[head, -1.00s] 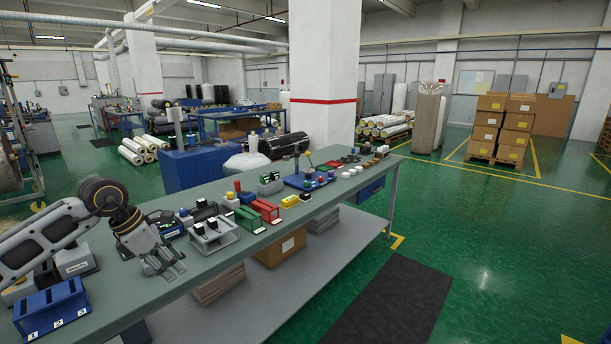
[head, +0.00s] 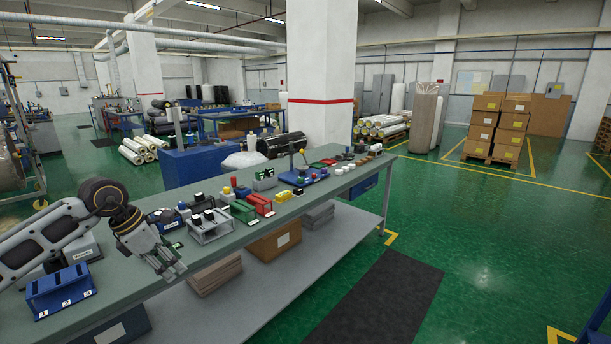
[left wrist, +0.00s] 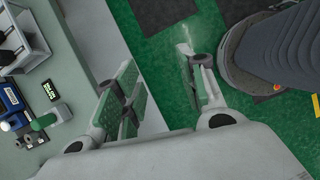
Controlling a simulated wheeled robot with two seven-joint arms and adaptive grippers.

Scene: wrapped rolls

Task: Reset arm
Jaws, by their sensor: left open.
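My left gripper (head: 172,271) reaches in from the left in the head view and hangs at the front edge of the long workbench (head: 150,272). Its fingers point down and are empty. In the left wrist view the two green-padded fingers (left wrist: 165,98) stand apart with nothing between them; the bench edge lies to their left and green floor beyond them. My right gripper is not in view.
A blue numbered holder (head: 60,288) stands on the bench near my left arm. A grey rack (head: 210,226), a green tray (head: 243,210) and a red tray (head: 262,205) stand farther along. A dark mat (head: 385,300) lies on clear green floor to the right.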

